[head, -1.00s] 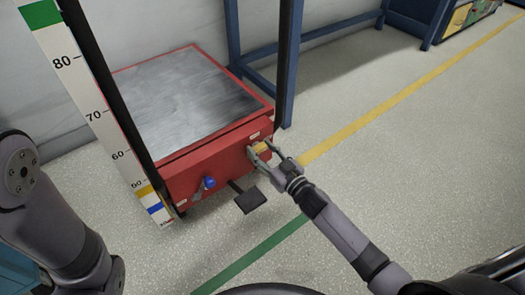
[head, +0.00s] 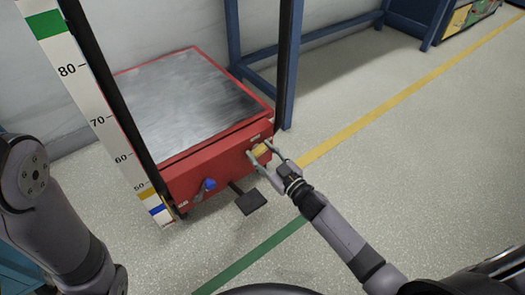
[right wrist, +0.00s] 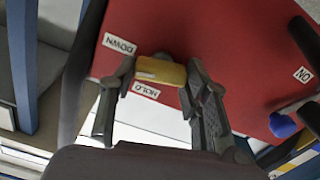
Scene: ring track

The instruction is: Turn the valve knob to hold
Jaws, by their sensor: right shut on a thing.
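The yellow valve knob (head: 260,150) sits on the front of the red lift cart (head: 205,170), near its right corner. In the right wrist view the knob (right wrist: 162,71) is a short yellow bar between my fingers. A HOLD label (right wrist: 146,90) lies right beside it, and a DOWN label (right wrist: 119,44) is a little farther off. I cannot tell exactly which label the knob points to. My right gripper (head: 259,150) is shut on the knob, one finger on each side. My left arm shows at the left edge, but its gripper is out of view.
A blue knob (head: 209,183) is left of the valve, near an ON label (right wrist: 302,75). A black pedal (head: 249,202) sticks out low in front. A height scale (head: 100,122) and black posts rise beside the platform (head: 185,100). Floor to the right is clear.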

